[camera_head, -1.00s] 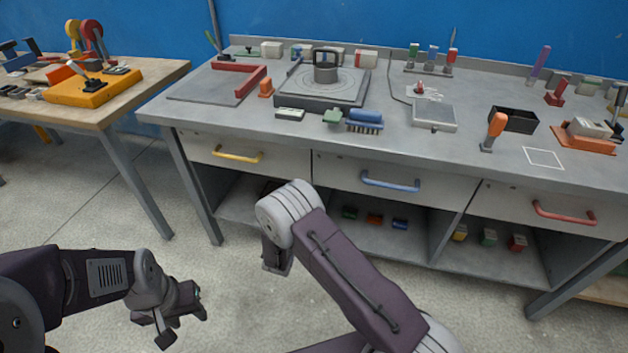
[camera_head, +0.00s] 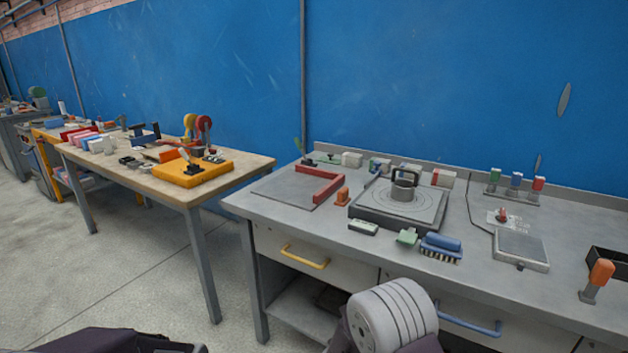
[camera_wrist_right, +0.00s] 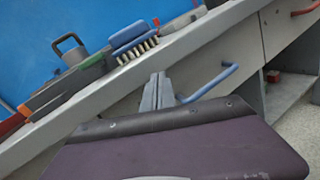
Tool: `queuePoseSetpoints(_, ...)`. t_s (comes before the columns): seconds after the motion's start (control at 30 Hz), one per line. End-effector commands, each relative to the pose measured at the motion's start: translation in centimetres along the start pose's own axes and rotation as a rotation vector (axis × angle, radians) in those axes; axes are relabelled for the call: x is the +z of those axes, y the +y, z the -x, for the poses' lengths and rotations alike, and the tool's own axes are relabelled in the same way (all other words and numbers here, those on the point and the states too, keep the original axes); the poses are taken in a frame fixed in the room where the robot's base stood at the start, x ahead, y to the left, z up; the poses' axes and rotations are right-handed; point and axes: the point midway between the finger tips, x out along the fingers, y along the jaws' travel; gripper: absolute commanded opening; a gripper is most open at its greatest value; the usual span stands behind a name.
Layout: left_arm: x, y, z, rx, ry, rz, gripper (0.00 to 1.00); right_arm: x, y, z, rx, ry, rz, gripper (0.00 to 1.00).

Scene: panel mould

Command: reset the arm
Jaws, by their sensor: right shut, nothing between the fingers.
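My right arm (camera_head: 392,315) shows at the bottom of the head view, in front of the grey workbench (camera_head: 300,222). Its gripper is hidden there. In the right wrist view my right gripper (camera_wrist_right: 158,90) is shut and empty, in front of the bench's front edge near the blue drawer handle (camera_wrist_right: 213,82). The blue brush (camera_wrist_right: 130,38) lies on the bench beyond it, apart from the fingers. Only a dark piece of my left arm (camera_head: 125,342) shows at the bottom edge of the head view; its gripper is out of view.
The bench holds a round mould on a plate (camera_head: 402,207), a red angle piece (camera_head: 320,184), a blue brush (camera_head: 441,246), a flat grey pad (camera_head: 521,248) and an orange-handled tool (camera_head: 597,280). A wooden table (camera_head: 180,192) stands left. The floor between and before them is open.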

Motion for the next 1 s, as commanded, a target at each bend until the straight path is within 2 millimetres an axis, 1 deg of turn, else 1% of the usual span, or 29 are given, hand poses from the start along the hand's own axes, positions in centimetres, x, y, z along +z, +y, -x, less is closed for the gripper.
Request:
queuePoseSetpoints(0.03, 0.0, 0.0, 0.0, 0.0, 0.0, 0.0, 0.43, 2.4, -3.8, -1.4, -0.148, 0.014, -0.064, 0.0)
queuePoseSetpoints(0.07, 0.0, 0.0, 0.0, 0.0, 0.0, 0.0, 0.43, 3.4, -6.5, -1.8, -0.247, 0.035, -0.105, 0.0)
queuePoseSetpoints(0.1, 0.0, 0.0, 0.0, 0.0, 0.0, 0.0, 0.43, 4.3, -10.2, -1.7, -0.385, 0.071, -0.168, 0.0)
queuePoseSetpoints(0.13, 0.0, 0.0, 0.0, 0.0, 0.0, 0.0, 0.43, 4.6, -13.0, -1.2, -0.494, 0.105, -0.224, 0.0)
queuePoseSetpoints(0.17, 0.0, 0.0, 0.0, 0.0, 0.0, 0.0, 0.43, 4.6, -15.6, -0.3, -0.604, 0.145, -0.287, 0.0)
queuePoseSetpoints(0.2, 0.0, 0.0, 0.0, 0.0, 0.0, 0.0, 0.43, 4.2, -18.8, 1.6, -0.749, 0.203, -0.382, 0.0)
queuePoseSetpoints(0.23, 0.0, 0.0, 0.0, 0.0, 0.0, 0.0, 0.43, 3.6, -20.7, 3.3, -0.855, 0.25, -0.461, 0.0)
queuePoseSetpoints(0.27, 0.0, 0.0, 0.0, 0.0, 0.0, 0.0, 0.43, 2.9, -22.1, 5.2, -0.956, 0.296, -0.544, 0.0)
queuePoseSetpoints(0.3, 0.0, 0.0, 0.0, 0.0, 0.0, 0.0, 0.43, 1.8, -23.3, 7.7, -1.073, 0.354, -0.652, 0.0)
queuePoseSetpoints(0.37, 0.0, 0.0, 0.0, 0.0, 0.0, 0.0, 0.43, 0.1, -23.7, 11.1, -1.219, 0.431, -0.808, 0.0)
queuePoseSetpoints(0.4, 0.0, 0.0, 0.0, 0.0, 0.0, 0.0, 0.43, -0.8, -23.4, 13.0, -1.3, 0.476, -0.908, 0.0)
queuePoseSetpoints(0.47, 0.0, 0.0, 0.0, 0.0, 0.0, 0.0, 0.43, -2.2, -22.4, 15.6, -1.406, 0.533, -1.047, 0.0)
queuePoseSetpoints(0.5, 0.0, 0.0, 0.0, 0.0, 0.0, 0.0, 0.43, -2.9, -21.5, 17.0, -1.467, 0.566, -1.135, 0.0)
queuePoseSetpoints(0.6, 0.0, 0.0, 0.0, 0.0, 0.0, 0.0, 0.43, -4.8, -18.9, 19.8, -1.607, 0.624, -1.332, 0.0)
queuePoseSetpoints(0.63, 0.0, 0.0, 0.0, 0.0, 0.0, 0.0, 0.43, -5.3, -18.1, 20.3, -1.645, 0.633, -1.394, 0.0)
queuePoseSetpoints(0.67, 0.0, 0.0, 0.0, 0.0, 0.0, 0.0, 0.43, -5.8, -17.1, 20.6, -1.676, 0.642, -1.465, 0.0)
queuePoseSetpoints(0.7, 0.0, 0.0, 0.0, 0.0, 0.0, 0.0, 0.43, -6.2, -15.1, 20.1, -1.682, 0.665, -1.576, 0.0)
queuePoseSetpoints(0.73, -0.2, 0.0, 2.2, 0.0, -0.001, 0.0, 0.43, -4.0, -14.4, 19.8, -1.67, 0.671, -1.58, 0.0)
queuePoseSetpoints(0.77, -0.3, 0.1, 3.7, 0.0, -0.001, 0.0, 0.43, -2.5, -14.2, 19.8, -1.67, 0.669, -1.571, 0.0)
queuePoseSetpoints(0.97, -1.1, 0.2, 10.6, 0.0, 0.001, 0.0, 0.43, 4.2, -12.4, 19.6, -1.669, 0.669, -1.566, 0.0)
queuePoseSetpoints(1.0, -1.3, 0.2, 12.2, 0.0, 0.001, 0.0, 0.43, 5.8, -12.0, 19.6, -1.669, 0.669, -1.566, 0.0)
